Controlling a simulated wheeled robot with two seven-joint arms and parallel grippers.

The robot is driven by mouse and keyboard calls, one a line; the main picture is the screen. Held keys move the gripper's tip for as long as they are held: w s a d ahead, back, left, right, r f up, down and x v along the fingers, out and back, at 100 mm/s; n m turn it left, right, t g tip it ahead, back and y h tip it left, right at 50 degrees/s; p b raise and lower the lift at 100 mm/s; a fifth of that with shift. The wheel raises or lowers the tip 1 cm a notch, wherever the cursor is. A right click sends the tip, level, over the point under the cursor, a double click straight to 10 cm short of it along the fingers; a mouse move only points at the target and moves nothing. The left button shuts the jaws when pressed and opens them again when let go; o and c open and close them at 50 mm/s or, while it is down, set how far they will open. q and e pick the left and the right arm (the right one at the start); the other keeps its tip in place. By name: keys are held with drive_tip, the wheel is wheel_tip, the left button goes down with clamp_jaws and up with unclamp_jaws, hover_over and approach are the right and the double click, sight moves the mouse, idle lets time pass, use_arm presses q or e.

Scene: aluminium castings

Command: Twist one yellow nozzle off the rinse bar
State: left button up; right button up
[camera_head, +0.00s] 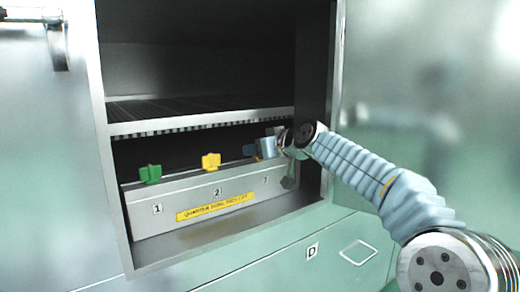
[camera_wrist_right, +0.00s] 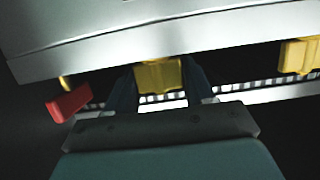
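The rinse bar (camera_head: 172,222) is a grey bar low inside the open cabinet, with a yellow label strip along its front. A green nozzle (camera_head: 150,174) stands on it above mark 1, and a yellow nozzle (camera_head: 211,161) above mark 2. My right gripper (camera_head: 257,149) reaches in at the bar's right end and covers what stands there. In the right wrist view its two dark fingers (camera_wrist_right: 160,85) flank another yellow nozzle (camera_wrist_right: 158,75), with no clear gap on either side. A further yellow nozzle (camera_wrist_right: 299,56) is apart at the right. My left gripper is not in view.
A red handle (camera_wrist_right: 68,102) is close beside the fingers in the right wrist view. A slotted shelf (camera_head: 200,115) hangs above the bar. The cabinet's right wall (camera_head: 314,160) is close to my right wrist. The cabinet floor (camera_head: 215,247) before the bar is clear.

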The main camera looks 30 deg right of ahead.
drive_tip(key=shift+c, duration=1.2)
drive_tip(key=shift+d+f+b, duration=0.1)
drive_tip(key=shift+f+b, duration=0.1)
drive_tip(key=shift+b, duration=0.35)
drive_tip(key=shift+n+y+b, duration=0.5)
drive_tip(key=shift+y+b, duration=0.2)
drive_tip(key=shift+n+y, duration=0.3)
drive_tip(key=shift+w+r+n+g+y, duration=0.1)
drive_tip(key=shift+n+g+y, duration=0.3)
drive_tip(key=shift+n+y, duration=0.3)
drive_tip(key=shift+r+n+g+y, duration=0.25)
drive_tip(key=shift+n+y, duration=0.25)
drive_tip(key=shift+y, duration=0.3)
drive_tip(key=shift+f+n+g+y+p, duration=0.15)
drive_tip(key=shift+n+g+y+p, duration=0.6)
drive_tip(key=shift+n+y+p, duration=0.45)
drive_tip(key=o, duration=1.1)
